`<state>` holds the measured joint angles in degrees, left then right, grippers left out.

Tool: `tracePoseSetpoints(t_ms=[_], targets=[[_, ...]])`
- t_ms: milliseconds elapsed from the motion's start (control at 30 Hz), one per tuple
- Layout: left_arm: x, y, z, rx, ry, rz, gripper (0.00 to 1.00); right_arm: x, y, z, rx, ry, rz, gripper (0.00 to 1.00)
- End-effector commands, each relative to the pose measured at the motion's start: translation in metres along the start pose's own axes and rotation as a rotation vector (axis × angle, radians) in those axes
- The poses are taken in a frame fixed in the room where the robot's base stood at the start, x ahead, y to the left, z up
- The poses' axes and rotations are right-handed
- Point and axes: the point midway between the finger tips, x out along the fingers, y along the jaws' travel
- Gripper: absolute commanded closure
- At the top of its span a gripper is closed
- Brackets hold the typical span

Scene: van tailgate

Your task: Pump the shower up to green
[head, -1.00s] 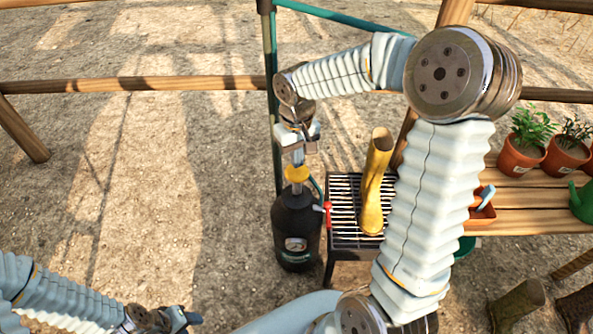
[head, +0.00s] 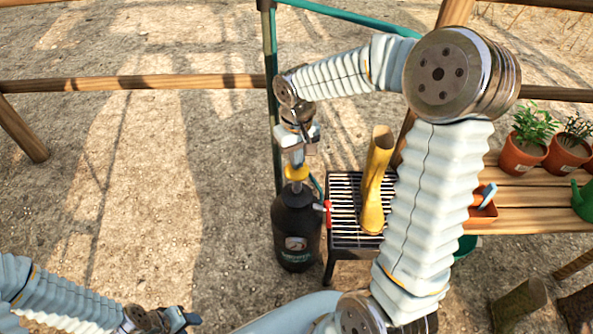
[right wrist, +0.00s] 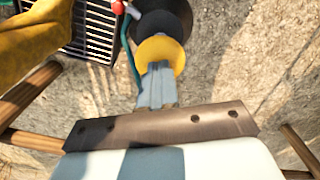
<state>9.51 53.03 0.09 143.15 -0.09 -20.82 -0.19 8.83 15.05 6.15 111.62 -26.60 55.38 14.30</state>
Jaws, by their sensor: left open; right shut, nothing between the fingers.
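The shower is a black pressure tank (head: 296,225) standing on the ground left of the grated stand. A yellow pump knob (head: 297,172) sits on top of it, and a round gauge (head: 296,243) is on its front. The gauge's needle is too small to read. My right gripper (head: 295,160) points down with its fingers shut and empty, right over the knob. In the right wrist view the fingertips (right wrist: 156,68) overlap the yellow knob (right wrist: 163,50); I cannot tell whether they touch it. My left gripper (head: 190,320) is open and empty, low at the left.
A yellow boot (head: 375,185) stands on the grated stand (head: 345,240) beside the tank. A red tap (head: 327,207) and a teal hose are at the tank's right side. A green post (head: 271,100) rises behind it. Potted plants (head: 522,150) stand on a wooden bench at right.

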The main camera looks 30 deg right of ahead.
Motion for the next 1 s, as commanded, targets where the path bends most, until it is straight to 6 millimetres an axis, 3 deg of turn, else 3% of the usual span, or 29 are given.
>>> tracePoseSetpoints(t_ms=[867,1000], targets=[[0.038,-0.016,-0.001,-0.005,0.001,-0.001,0.56,0.057,-0.001,0.001,-0.001,-0.004,-0.001,1.00],[0.035,-0.015,-0.001,-0.005,0.001,-0.001,0.56,0.054,-0.001,0.001,-0.001,-0.004,-0.001,1.00]])
